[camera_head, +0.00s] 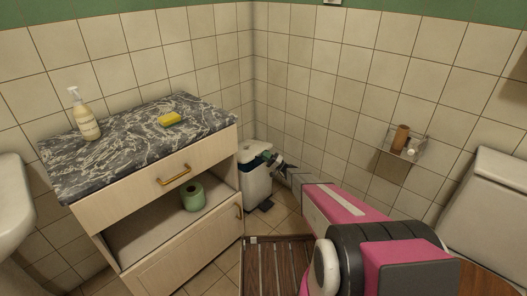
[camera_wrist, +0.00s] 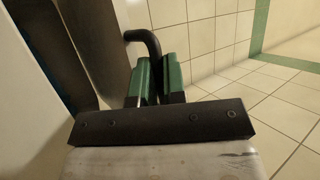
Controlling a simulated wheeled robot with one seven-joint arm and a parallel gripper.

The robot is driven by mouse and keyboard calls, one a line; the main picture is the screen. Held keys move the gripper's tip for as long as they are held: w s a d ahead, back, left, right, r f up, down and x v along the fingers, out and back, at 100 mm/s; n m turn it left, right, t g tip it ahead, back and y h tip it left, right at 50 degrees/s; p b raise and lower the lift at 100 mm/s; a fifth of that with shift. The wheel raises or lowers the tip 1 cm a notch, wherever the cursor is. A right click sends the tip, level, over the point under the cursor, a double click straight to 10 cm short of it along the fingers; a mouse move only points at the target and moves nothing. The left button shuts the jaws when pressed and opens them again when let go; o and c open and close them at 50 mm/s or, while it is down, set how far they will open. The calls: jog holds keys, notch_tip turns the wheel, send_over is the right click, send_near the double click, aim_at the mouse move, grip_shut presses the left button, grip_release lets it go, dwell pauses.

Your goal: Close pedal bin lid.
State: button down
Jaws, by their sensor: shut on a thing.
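The white pedal bin (camera_head: 256,186) stands on the floor in the corner, right of the vanity cabinet. Its black pedal (camera_head: 266,206) shows at the base. A dark band shows at its top, and the lid seems raised, though how far is hard to tell. My gripper (camera_head: 271,160) is at the bin's upper right side. In the wrist view its green fingers (camera_wrist: 160,78) are close together around the end of a black curved handle (camera_wrist: 146,40), which joins a dark panel (camera_wrist: 95,45), likely the lid. The part between the fingers is mostly hidden.
The vanity cabinet (camera_head: 160,215) with a marble top (camera_head: 130,148) stands close to the bin's left.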

jog(key=shift+f, duration=0.5)
jog(key=c, duration=1.2)
grip_release()
jog(key=v, duration=1)
jog(key=shift+s+d, duration=0.2)
jog(key=shift+d, duration=0.2)
jog(key=shift+f, duration=0.1)
